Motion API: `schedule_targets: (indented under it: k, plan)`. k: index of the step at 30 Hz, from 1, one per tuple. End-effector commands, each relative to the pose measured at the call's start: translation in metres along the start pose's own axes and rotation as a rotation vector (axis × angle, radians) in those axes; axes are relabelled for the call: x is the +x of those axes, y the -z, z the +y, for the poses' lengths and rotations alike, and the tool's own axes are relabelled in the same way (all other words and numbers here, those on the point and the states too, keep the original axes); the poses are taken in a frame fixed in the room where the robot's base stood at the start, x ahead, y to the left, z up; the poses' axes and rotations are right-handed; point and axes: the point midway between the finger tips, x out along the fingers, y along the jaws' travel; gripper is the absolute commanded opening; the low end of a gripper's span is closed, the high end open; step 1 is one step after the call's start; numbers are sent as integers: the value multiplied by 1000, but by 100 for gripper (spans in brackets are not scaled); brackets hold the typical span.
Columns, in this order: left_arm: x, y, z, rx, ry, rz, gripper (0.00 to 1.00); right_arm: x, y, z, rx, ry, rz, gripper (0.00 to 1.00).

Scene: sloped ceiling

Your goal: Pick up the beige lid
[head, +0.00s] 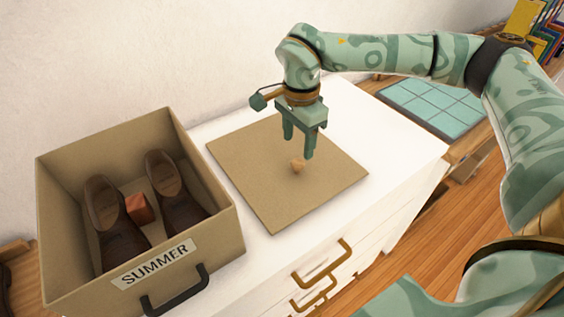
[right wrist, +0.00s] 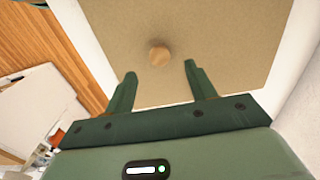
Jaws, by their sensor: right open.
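The beige lid (head: 256,165) lies flat on top of a white drawer cabinet, with a small round wooden knob (head: 297,166) near its middle. My right gripper (head: 299,151) is above the lid, fingers pointing down near the knob, open and empty. In the right wrist view the lid (right wrist: 215,40) fills the upper middle, and the knob (right wrist: 159,56) shows just beyond the gap between the open fingertips of my right gripper (right wrist: 160,70). I cannot tell the exact height of the fingertips above the knob. My left gripper is not in view.
An open beige box (head: 225,225) labelled SUMMER stands left of the lid, holding a pair of brown shoes (head: 115,225) and a small reddish block (head: 139,209). The white cabinet (head: 400,150) has bare top right of the lid. A wall rises behind.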

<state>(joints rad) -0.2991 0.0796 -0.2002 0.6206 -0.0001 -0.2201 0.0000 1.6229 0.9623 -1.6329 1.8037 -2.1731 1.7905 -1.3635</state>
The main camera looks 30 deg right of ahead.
Motion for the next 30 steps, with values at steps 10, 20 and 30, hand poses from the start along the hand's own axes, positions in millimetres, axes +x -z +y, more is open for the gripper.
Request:
schedule_targets:
  k: [10,20,30]
  plan:
    - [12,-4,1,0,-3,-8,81,34,2,0,1,-4,0,56]
    - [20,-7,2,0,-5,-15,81,64,3,0,1,1,0,56]
    - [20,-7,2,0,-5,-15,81,64,3,0,0,1,0,0]
